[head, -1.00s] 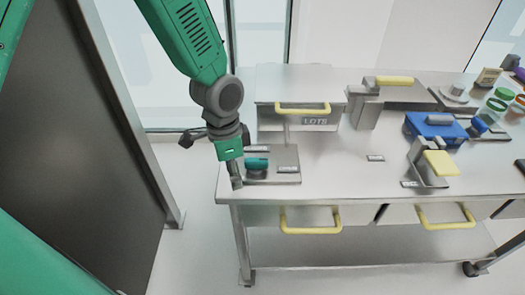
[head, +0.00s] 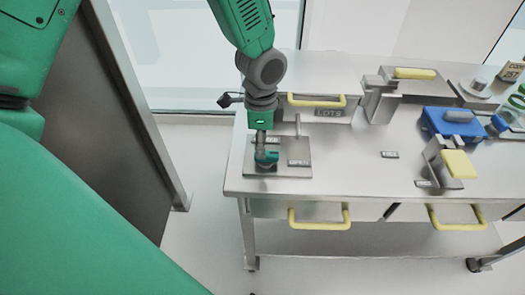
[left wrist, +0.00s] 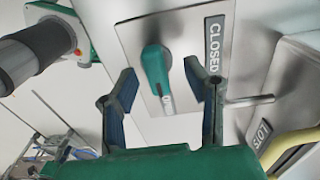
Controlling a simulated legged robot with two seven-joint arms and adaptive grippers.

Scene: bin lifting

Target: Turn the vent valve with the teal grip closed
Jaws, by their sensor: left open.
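The valve's teal grip (head: 268,157) sits on a grey metal plate (head: 293,171) at the bench's left front corner. In the left wrist view the teal grip (left wrist: 155,68) is between the two fingers, with a gap on each side. My right gripper is out of view.
A metal box labelled "LOTS" (head: 328,113) with a yellow handle stands behind the plate. A thin metal rod (head: 298,126) stands between them. The bench's front middle is mostly clear.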

